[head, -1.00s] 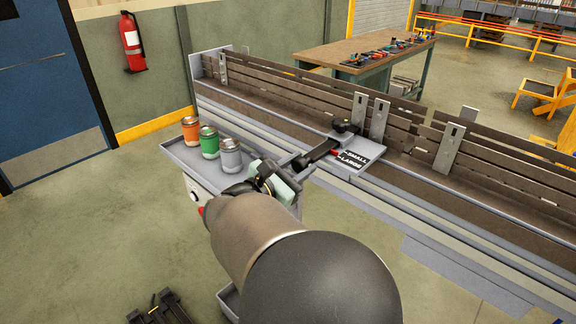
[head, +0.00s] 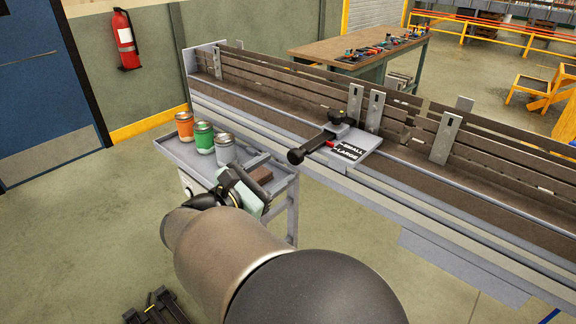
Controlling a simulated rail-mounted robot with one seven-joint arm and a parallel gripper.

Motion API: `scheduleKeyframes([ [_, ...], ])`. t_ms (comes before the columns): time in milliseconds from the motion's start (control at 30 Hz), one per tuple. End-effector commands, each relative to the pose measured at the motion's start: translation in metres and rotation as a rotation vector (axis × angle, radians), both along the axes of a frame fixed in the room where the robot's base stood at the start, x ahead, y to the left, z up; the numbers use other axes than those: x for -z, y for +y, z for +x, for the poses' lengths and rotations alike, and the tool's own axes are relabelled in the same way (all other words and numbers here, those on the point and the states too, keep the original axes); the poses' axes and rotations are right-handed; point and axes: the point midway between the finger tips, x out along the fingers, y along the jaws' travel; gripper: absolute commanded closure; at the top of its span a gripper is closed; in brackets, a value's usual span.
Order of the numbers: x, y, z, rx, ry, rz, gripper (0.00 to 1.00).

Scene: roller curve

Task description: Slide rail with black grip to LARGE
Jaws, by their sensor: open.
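The black grip (head: 311,147) is a dark bar with a round knob end. It sticks out to the left from the grey bracket on the rail (head: 345,133). A plate (head: 359,158) beside it reads SMALL and LARGE, with LARGE nearer to me. A small red mark (head: 330,144) shows at the plate's left edge, close to the SMALL line; its exact reading is too small to tell. My gripper (head: 256,188) is open and empty, left of and nearer than the grip, apart from it and over the cart. My forearm hides part of the gripper.
The grey cart (head: 172,153) holds orange (head: 185,126), green (head: 203,139) and grey (head: 225,150) canisters and a brown block (head: 260,174), close to my gripper. The long conveyor (head: 255,120) with side boards runs behind. Open floor lies at the left.

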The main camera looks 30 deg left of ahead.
Motion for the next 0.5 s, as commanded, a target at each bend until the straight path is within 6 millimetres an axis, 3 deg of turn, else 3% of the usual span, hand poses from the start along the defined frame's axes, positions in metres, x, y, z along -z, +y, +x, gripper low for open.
scheduleKeyframes([
  [200,0.003,0.009,-0.054,-0.004,0.002,0.001,0.45],
  [500,0.001,0.016,-0.099,-0.002,0.002,0.000,0.45],
])
